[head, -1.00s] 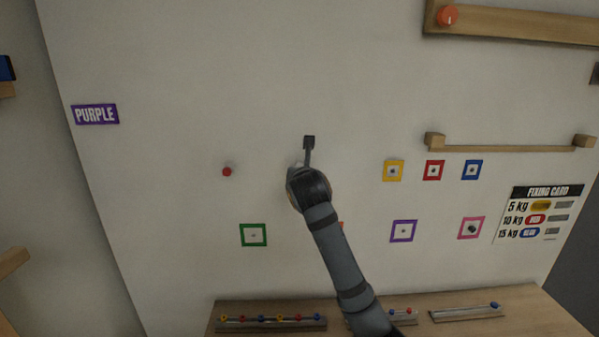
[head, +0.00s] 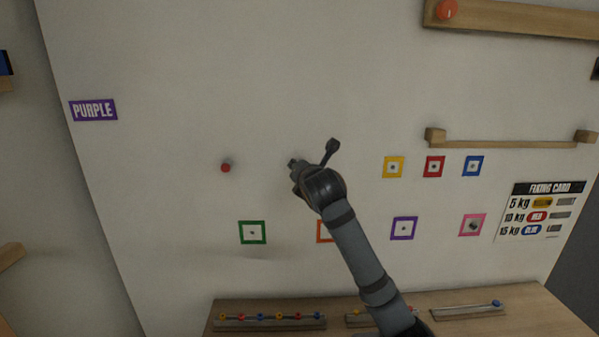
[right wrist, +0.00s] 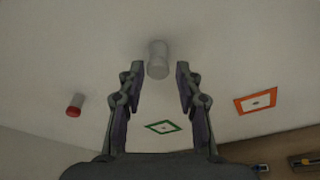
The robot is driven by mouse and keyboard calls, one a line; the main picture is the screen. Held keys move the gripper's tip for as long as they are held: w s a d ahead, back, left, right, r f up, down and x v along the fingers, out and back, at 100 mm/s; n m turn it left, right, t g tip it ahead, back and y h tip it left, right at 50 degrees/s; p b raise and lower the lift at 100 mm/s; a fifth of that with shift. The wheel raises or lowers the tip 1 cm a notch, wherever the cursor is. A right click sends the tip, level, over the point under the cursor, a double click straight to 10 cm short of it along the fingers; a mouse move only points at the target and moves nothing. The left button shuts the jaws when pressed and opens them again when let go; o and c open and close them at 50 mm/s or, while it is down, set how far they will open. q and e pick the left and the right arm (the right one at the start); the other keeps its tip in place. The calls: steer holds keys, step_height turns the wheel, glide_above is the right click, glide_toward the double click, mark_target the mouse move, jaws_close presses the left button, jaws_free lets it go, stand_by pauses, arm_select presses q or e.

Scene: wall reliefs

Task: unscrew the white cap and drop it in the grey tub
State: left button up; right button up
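The white cap (right wrist: 158,60) is a pale, short cylinder standing out from the wall in the right wrist view. My right gripper (right wrist: 160,72) is open, with one finger on each side of the cap near its tips. I see gaps between the fingers and the cap, so it is not gripped. In the head view my right gripper (head: 294,164) is close to the wall, and I cannot make out the cap there. The grey tub is not in view. My left gripper is not in view.
A red knob (head: 225,168) sticks out left of my gripper. Coloured square frames, such as the green one (head: 252,232) and yellow one (head: 393,167), are on the wall. A wooden bar (head: 505,144) is at right. A wooden ledge (head: 350,310) runs below.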

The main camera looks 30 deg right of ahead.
steer(key=m+t+b, duration=0.1)
steer(key=m+b, duration=0.3)
steer(key=m, duration=0.1)
steer(key=m+t+b, duration=0.1)
steer(key=m+b, duration=0.3)
steer(key=m, duration=0.1)
steer(key=m+t+b, duration=0.2)
steer(key=m+b, duration=0.3)
steer(key=m, duration=0.1)
steer(key=shift+w+a+f, duration=0.2)
steer(key=shift+w+a, duration=0.05)
steer(key=shift+s+d, duration=0.1)
steer(key=shift+s, duration=0.05)
jaws_close()
steer(key=shift+n+g+y+p, duration=0.3)
steer(key=shift+n+g+p, duration=0.2)
steer(key=shift+n+p, duration=2.75)
